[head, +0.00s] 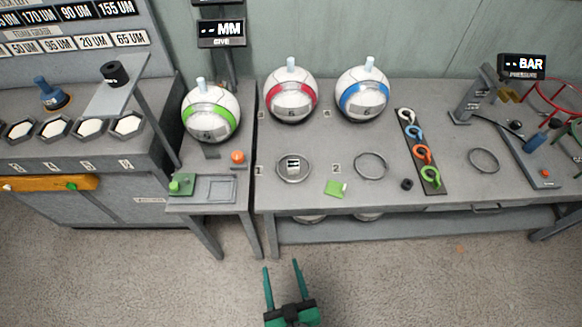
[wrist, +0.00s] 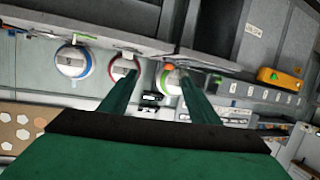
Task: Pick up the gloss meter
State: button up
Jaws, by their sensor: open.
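My gripper (head: 283,287) is open and empty, low in front of the benches in the head view, above the floor. In the wrist view its two green fingers (wrist: 163,90) stand apart with nothing between them. No object carries a readable gloss meter label, so I cannot tell for sure which it is. Small candidates are a green device (head: 181,185) on the left side stand, a dark striped item (head: 293,165) in a ring on the middle bench, and a small black cylinder (head: 407,184) on that bench. All are well beyond my gripper.
Balls with green (head: 211,114), red (head: 290,95) and blue (head: 362,93) bands stand at the back. A press stands at right.

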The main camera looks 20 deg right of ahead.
jog(key=w+d+f+h, duration=0.2)
jog(key=w+d, duration=0.4)
jog(key=w, duration=0.6)
jog(key=m+g, duration=0.2)
jog(key=m, duration=0.1)
send_near(293, 169)
jog(key=shift+w+a+f+h, duration=0.15)
jog(key=shift+w+f+h, duration=0.15)
jog(key=shift+w, duration=0.15)
jog(key=x, duration=0.5)
jog(key=shift+w+r, duration=0.15)
jog(key=shift+w, duration=0.1)
jog(key=shift+x, duration=3.1)
jog(key=shift+s+d, duration=0.25)
jog(key=shift+d, duration=0.05)
jog(key=shift+a, duration=0.25)
jog(key=c, duration=1.2)
